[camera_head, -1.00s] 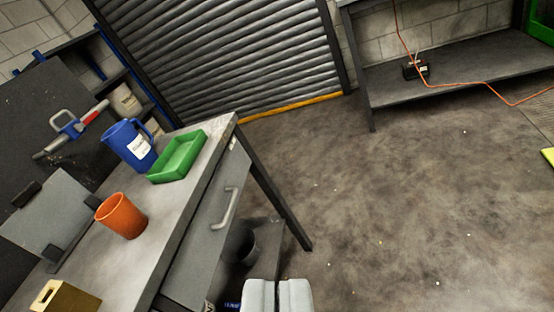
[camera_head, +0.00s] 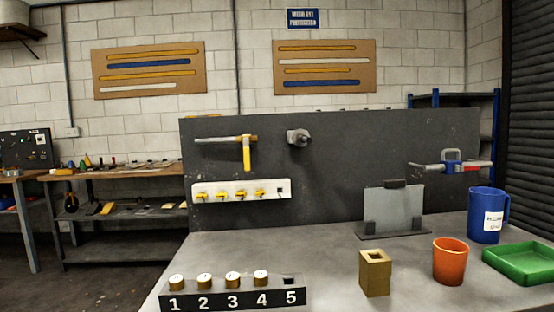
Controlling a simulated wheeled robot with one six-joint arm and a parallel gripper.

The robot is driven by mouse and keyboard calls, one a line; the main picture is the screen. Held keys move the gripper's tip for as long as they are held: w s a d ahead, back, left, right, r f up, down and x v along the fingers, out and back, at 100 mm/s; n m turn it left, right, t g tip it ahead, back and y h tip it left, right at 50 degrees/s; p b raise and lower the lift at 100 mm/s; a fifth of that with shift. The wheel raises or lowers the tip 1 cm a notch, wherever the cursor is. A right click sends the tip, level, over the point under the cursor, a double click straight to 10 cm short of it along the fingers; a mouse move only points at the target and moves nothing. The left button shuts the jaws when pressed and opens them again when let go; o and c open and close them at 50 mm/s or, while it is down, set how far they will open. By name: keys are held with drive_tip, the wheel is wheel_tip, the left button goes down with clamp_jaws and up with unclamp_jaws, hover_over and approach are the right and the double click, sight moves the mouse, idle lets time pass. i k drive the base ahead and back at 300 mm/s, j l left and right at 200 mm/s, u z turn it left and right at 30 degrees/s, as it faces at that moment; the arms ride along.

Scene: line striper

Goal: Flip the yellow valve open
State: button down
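The yellow valve (camera_head: 246,152) is on the upper left of a dark upright panel (camera_head: 350,150) behind the workbench. Its yellow handle hangs straight down from a short horizontal pipe (camera_head: 212,140). Nothing touches the handle. My gripper is not in view now, so its distance from the valve and its finger state do not show.
Below the valve is a white strip (camera_head: 240,190) with several yellow pieces. A round knob (camera_head: 300,138) is right of it. On the bench (camera_head: 330,265) stand a numbered block (camera_head: 235,299), brass block (camera_head: 375,272), orange cup (camera_head: 450,262), blue jug (camera_head: 487,215) and green tray (camera_head: 522,262).

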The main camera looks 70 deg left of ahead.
sight(246, 149)
drive_tip(key=u, duration=2.05)
